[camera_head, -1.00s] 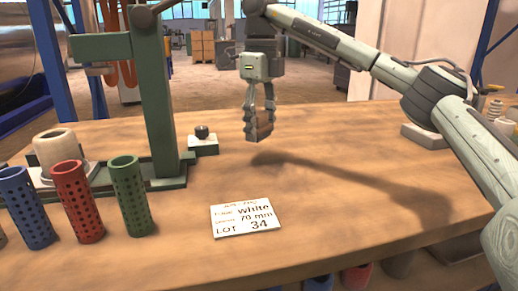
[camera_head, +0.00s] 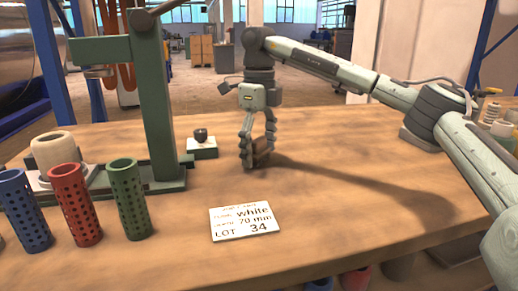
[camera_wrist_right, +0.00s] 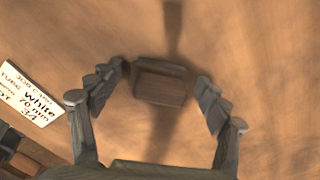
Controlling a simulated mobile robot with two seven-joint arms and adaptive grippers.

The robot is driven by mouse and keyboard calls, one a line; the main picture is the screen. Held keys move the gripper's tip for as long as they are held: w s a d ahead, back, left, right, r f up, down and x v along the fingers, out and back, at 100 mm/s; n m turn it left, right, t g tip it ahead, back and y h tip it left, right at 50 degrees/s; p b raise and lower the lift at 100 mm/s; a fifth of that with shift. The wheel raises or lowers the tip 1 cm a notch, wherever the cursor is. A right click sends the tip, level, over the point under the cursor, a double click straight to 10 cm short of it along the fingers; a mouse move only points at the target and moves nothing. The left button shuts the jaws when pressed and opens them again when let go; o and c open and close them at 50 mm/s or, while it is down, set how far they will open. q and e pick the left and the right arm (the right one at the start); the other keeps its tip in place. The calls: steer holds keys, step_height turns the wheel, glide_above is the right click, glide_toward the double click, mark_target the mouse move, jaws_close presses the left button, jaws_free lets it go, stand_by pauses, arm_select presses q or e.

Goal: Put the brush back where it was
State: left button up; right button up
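The brush, a small brown wooden block (camera_head: 262,151), is at the wooden table (camera_head: 330,225) top, behind the job card. It also shows in the right wrist view (camera_wrist_right: 160,83), between the fingers, with a gap on each side. My right gripper (camera_head: 256,159) points down around the brush; in the wrist view its fingers (camera_wrist_right: 160,72) are spread and do not appear to touch it. The brush's underside is hidden, but it appears to rest on the table. My left gripper is not in view.
A white job card (camera_head: 244,222) lies in front of the gripper. A green press stand (camera_head: 160,110) and a small block with a dark knob (camera_head: 201,146) stand to the left. Blue (camera_head: 25,210), red (camera_head: 76,205) and green (camera_head: 130,200) perforated tubes stand front left.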

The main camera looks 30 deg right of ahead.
mark_target(259, 139)
steer(key=shift+r, duration=0.5)
step_height(259, 139, up, 5)
step_height(259, 139, up, 5)
steer(key=shift+p, duration=0.8)
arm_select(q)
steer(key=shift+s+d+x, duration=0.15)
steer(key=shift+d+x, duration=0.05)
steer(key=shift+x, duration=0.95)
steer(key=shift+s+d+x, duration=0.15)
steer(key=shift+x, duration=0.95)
arm_select(e)
steer(key=shift+r, duration=0.65)
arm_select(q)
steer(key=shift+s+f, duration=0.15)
